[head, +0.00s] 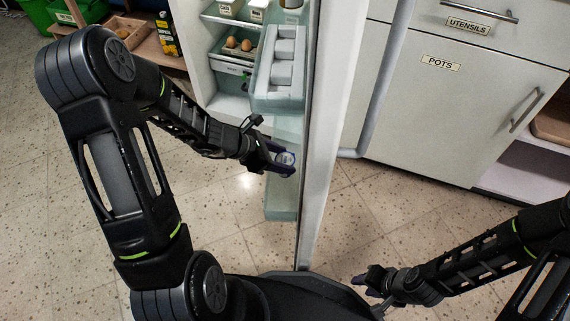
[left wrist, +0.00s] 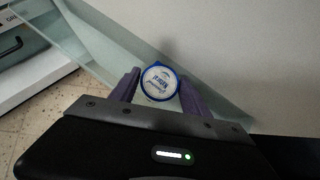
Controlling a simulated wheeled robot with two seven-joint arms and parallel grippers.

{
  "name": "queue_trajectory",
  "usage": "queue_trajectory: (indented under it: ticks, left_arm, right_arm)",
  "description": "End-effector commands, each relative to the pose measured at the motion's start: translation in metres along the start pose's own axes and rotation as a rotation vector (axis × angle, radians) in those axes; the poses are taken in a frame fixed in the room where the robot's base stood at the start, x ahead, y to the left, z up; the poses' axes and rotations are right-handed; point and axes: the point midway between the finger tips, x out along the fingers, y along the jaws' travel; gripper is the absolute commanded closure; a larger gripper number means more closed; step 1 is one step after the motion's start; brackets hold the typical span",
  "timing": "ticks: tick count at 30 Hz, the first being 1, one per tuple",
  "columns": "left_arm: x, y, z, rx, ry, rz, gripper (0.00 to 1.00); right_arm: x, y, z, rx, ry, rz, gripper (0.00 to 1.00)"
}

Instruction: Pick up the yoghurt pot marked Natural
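The yoghurt pot (left wrist: 159,84) has a white lid with a blue rim, and its printed word looks like Natural, turned on its side. It also shows in the head view (head: 286,159), by the clear lower door shelf (head: 281,212). My left gripper (left wrist: 159,88) has its purple fingers on either side of the pot, very close to its rim. I cannot tell whether they press on it. The pot's lower part is hidden. In the head view my left gripper (head: 283,164) reaches in from the left. My right gripper (head: 366,284) is low on the right, empty, its fingers apart.
The open fridge door (head: 326,130) stands upright right of the pot. A higher door shelf (head: 262,98) with a pale tray (head: 285,62) is above my left gripper. Eggs (head: 240,43) sit inside the fridge. Cupboards marked POTS (head: 440,100) and UTENSILS (head: 480,35) are beyond the door.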

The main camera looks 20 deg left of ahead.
Motion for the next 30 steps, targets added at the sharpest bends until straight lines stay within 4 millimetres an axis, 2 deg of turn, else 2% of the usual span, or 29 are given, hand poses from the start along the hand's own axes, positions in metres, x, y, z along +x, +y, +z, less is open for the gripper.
queue_trajectory:
  ticks: [2, 17, 30]
  left_arm:
    - [0.0000, 0.0000, 0.0000, 0.000, 0.000, 0.000, 0.53]
    - [0.0000, 0.0000, 0.0000, 0.000, 0.000, 0.000, 0.94]
    - [-0.0060, 0.0012, 0.0032, 0.000, -0.001, 0.000, 0.94]
  right_arm:
    - [0.0000, 0.0000, 0.0000, 0.000, 0.000, 0.000, 0.64]
    - [0.0000, 0.0000, 0.0001, 0.000, 0.000, 0.000, 0.64]
    - [-0.0050, -0.0025, 0.0008, -0.001, -0.002, -0.001, 0.64]
